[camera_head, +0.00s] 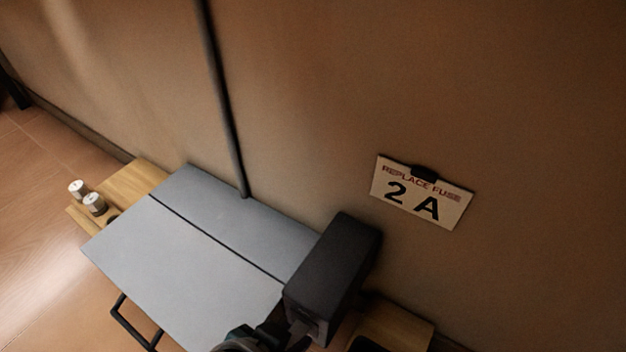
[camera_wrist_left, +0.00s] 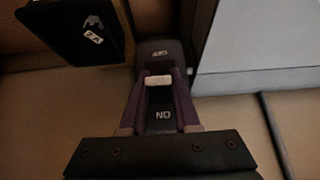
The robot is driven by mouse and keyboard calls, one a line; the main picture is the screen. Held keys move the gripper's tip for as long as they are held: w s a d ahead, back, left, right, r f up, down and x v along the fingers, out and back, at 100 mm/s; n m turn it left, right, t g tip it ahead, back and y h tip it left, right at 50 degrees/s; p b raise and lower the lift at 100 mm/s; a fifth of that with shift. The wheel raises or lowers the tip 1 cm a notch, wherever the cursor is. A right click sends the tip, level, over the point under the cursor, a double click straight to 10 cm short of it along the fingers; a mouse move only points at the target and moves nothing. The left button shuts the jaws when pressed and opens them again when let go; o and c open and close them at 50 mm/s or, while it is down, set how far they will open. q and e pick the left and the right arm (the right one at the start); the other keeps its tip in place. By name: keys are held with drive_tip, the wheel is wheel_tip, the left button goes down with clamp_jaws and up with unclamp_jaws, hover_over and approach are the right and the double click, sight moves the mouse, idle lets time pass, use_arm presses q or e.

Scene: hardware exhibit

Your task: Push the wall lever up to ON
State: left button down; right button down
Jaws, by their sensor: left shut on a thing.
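The wall lever's white handle (camera_wrist_left: 158,81) shows in the left wrist view, between the two fingers of my left gripper (camera_wrist_left: 157,90), which is shut on it. The dark lever plate (camera_wrist_left: 160,62) is seen upside down, with OFF at the picture's top and ON nearer my gripper's base. The handle lies between the two labels, somewhat closer to OFF. In the head view, a black housing (camera_head: 335,262) stands against the wall, and my left gripper (camera_head: 296,330) is at its lower front, partly cut off. The handle is hidden there. My right gripper is in neither view.
A grey cabinet (camera_head: 205,255) stands left of the housing. A card reading REPLACE FUSE 2 A (camera_head: 421,193) hangs on the wall. Two white-capped cylinders (camera_head: 94,203) stand on a wooden ledge at left. A black case (camera_wrist_left: 68,38) shows in the wrist view.

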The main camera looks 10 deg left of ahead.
use_arm(q)
drive_tip(key=shift+w+d+r+g, duration=0.1)
drive_tip(key=shift+w+r+g, duration=0.1)
drive_tip(key=shift+g, duration=0.2)
drive_tip(key=c, duration=0.6)
unclamp_jaws()
drive_tip(key=shift+s, duration=0.1)
drive_tip(key=shift+c, duration=0.2)
drive_tip(key=p+v, duration=1)
drive_tip(key=shift+f, duration=0.1)
